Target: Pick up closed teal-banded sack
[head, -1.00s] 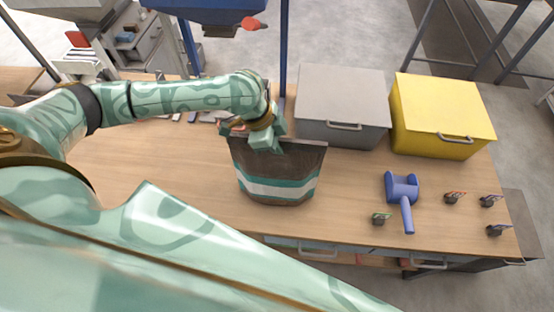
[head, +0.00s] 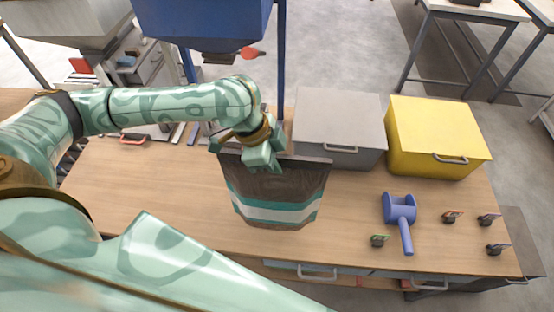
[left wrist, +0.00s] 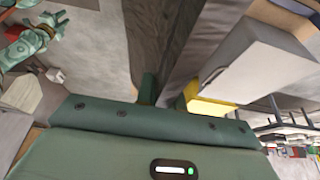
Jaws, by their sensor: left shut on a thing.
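The sack (head: 277,213) is dark brown with a teal and white band, and stands upright over the front middle of the workbench. Its top edge is flat and looks closed. My left gripper (head: 264,160) reaches down from above and is shut on the top edge. I cannot tell whether the sack's bottom touches the bench. In the left wrist view, the sack's brown-grey side (left wrist: 150,38) runs up from between the gripper's fingers (left wrist: 169,92).
A grey box (head: 338,118) and a yellow box (head: 435,135) stand behind and to the right. A blue scoop (head: 401,212) and several small clips (head: 379,240) lie on the right. A blue hopper (head: 205,20) hangs behind.

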